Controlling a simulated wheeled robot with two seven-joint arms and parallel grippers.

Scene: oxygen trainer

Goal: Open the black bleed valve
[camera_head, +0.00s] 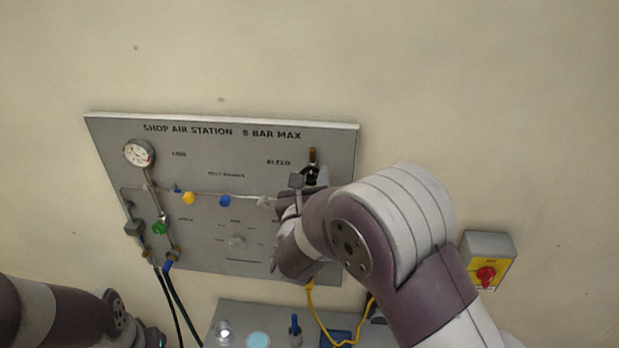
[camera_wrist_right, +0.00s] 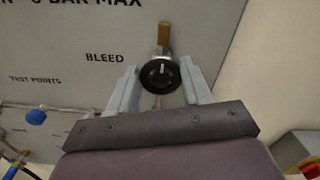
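The black bleed valve is a round black knob (camera_wrist_right: 160,74) with a pale mark on its face, below a brass fitting, beside the word BLEED. In the head view the valve (camera_head: 312,171) is at the panel's upper right, partly covered by my right gripper (camera_head: 307,181). In the right wrist view my right gripper (camera_wrist_right: 160,78) has its two grey fingers apart, one on each side of the knob. A narrow gap seems to show at each side; contact is not clear.
The grey panel (camera_head: 205,240) carries a gauge (camera_head: 139,153), a green knob (camera_head: 159,228), and yellow (camera_head: 188,198) and blue (camera_head: 224,201) test points. A red switch on a yellow plate (camera_head: 485,277) is right of my arm. A yellow hose (camera_head: 318,318) hangs below.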

